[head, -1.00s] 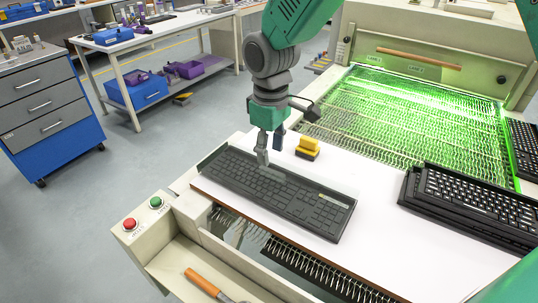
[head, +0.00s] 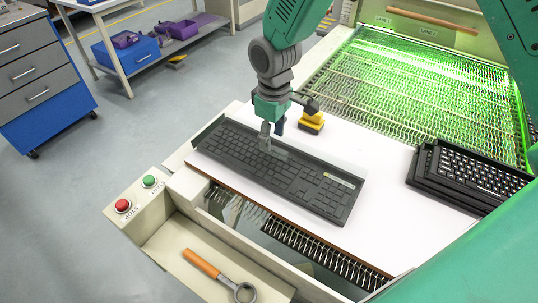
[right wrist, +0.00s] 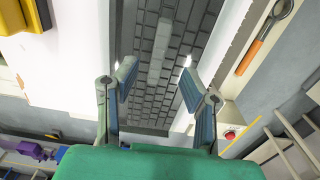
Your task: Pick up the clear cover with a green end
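A black keyboard (head: 300,184) lies on the white board. A pale translucent strip (right wrist: 158,50) lies over its keys in the right wrist view and may be the clear cover; a faint clear patch shows by the fingertips in the head view. I cannot make out a green end. My right gripper (head: 272,138) points down over the left part of the keyboard, near its back edge. In the right wrist view its two fingers (right wrist: 158,84) are apart with nothing between them, and the strip lies beyond them. My left gripper is not in view.
A yellow and black block (head: 311,123) stands behind the keyboard. More black keyboards (head: 470,178) lie at the right. A green-lit mesh conveyor (head: 420,85) is behind. Red and green buttons (head: 136,192) and an orange-handled tool (head: 203,264) are at the front left.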

